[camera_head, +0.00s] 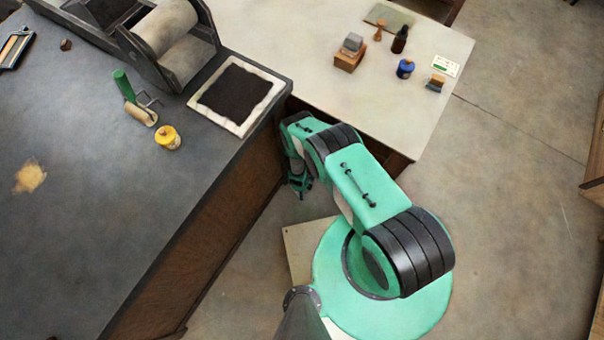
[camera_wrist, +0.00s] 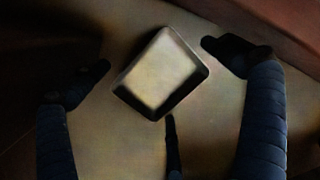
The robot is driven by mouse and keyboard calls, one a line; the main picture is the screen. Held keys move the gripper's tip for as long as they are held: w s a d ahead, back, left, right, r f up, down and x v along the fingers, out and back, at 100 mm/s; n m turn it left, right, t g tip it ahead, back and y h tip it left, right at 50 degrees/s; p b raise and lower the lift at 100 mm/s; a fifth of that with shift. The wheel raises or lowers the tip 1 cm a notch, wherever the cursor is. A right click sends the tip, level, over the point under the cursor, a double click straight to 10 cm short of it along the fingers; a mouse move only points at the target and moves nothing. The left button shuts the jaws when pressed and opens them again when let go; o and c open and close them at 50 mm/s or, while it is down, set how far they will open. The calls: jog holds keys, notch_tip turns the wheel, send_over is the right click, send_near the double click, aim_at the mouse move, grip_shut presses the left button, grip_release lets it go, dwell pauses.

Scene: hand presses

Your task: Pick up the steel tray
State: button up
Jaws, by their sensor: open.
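In the wrist view, a small, shallow rectangular tray (camera_wrist: 165,72) with a pale inside and dark walls lies on a brownish surface; I take it to be the steel tray. It sits turned at an angle. My gripper (camera_wrist: 157,58) is open, with one dark finger to the left of the tray, one to the right, and a third at its lower edge. No finger clearly touches it; the height above it is hard to tell. In the head view my gripper (camera_head: 300,186) hangs low beside the dark workbench, and the tray does not show.
The dark bench (camera_head: 120,220) holds a press (camera_head: 165,40), a framed black slab (camera_head: 237,95), a green-handled roller (camera_head: 135,100) and a yellow jar (camera_head: 167,137). A pale table (camera_head: 290,40) with small items stands behind. The floor at right (camera_head: 520,180) is clear.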

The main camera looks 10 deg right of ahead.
dwell(0.5)
jog(key=c, duration=1.6)
jog(key=shift+o, duration=0.2)
jog(key=shift+r, duration=0.1)
jog(key=shift+r+p, duration=0.55)
jog(key=shift+r, duration=0.45)
jog(key=shift+r+p, duration=0.4)
jog(key=shift+r, duration=0.5)
jog(key=s+p, duration=0.1)
jog(key=s, duration=0.4)
jog(key=s+d+p, duration=0.1)
jog(key=s, duration=0.4)
jog(key=s+d+r+p, duration=0.1)
jog(key=s+p, duration=0.1)
jog(key=s, duration=0.3)
jog(key=shift+s+d, duration=0.25)
jog(key=shift+s, duration=0.1)
jog(key=shift+r, duration=0.1)
